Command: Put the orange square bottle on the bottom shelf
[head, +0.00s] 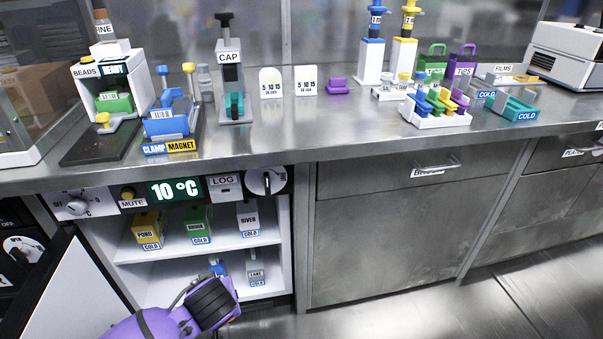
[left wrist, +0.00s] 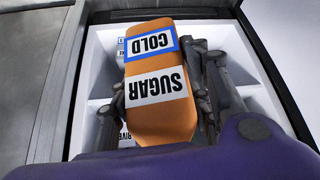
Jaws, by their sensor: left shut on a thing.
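The orange square bottle (left wrist: 165,112), labelled SUGAR and COLD, is in my left gripper (left wrist: 165,80) in the left wrist view, with a finger on each side. In the head view my left gripper (head: 212,300) is at the front of the open cold cabinet's lower compartment, and the bottle is mostly hidden behind it. The bottom shelf (head: 276,291) holds a grey LAKE bottle (head: 256,270) at the right and a blue item (head: 218,268), partly hidden by the gripper. My right gripper is not in view.
The upper shelf (head: 178,250) holds yellow POND (head: 148,228), green (head: 198,224) and white RIVER (head: 247,218) bottles. The open cabinet door (head: 62,300) stands at the left. The bottom shelf's left part looks clear. The counter above is crowded with lab items.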

